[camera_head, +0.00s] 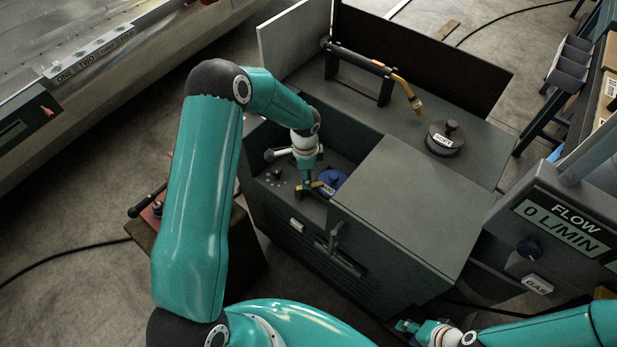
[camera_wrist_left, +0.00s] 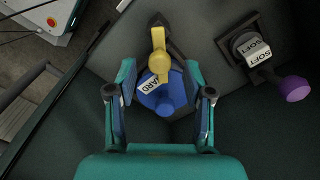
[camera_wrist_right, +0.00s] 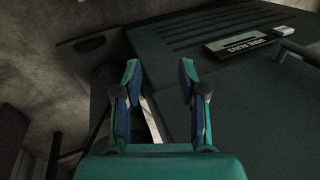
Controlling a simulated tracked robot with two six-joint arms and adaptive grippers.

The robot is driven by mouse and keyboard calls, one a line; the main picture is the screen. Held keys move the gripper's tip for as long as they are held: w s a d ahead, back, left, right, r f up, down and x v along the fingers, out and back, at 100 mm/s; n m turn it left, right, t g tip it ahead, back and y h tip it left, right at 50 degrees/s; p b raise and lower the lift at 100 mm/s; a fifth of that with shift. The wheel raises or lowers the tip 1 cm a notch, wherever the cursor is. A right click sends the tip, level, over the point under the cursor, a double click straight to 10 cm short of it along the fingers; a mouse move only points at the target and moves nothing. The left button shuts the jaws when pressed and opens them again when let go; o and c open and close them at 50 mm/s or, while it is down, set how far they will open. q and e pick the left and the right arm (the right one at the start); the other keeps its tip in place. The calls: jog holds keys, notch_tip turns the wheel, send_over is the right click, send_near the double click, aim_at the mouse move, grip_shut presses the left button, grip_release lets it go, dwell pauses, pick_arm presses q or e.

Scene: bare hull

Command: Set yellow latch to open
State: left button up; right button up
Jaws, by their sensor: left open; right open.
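The yellow latch (camera_wrist_left: 158,54) lies between and just past the fingertips of my left gripper (camera_wrist_left: 158,72) in the left wrist view. It overlaps a blue knob-shaped part (camera_wrist_left: 170,102) with a white label reading HARD. My left gripper is open, a finger on each side, with no clear contact. In the head view the yellow latch (camera_head: 319,186) and blue part (camera_head: 333,179) show small in the cabinet's recess, under my left gripper (camera_head: 307,180). My right gripper (camera_wrist_right: 159,70) is open and empty; it also shows at the bottom of the head view (camera_head: 404,325).
A purple knob (camera_wrist_left: 292,89) on an arm with SOFT labels is right of the latch in the left wrist view. The grey cabinet's raised top (camera_head: 410,205) borders the recess. A flow panel (camera_head: 560,225) stands at right. My right gripper faces a dark ribbed panel (camera_wrist_right: 215,40).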

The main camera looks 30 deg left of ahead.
pick_arm(q)
jog(key=shift+f, duration=1)
grip_shut()
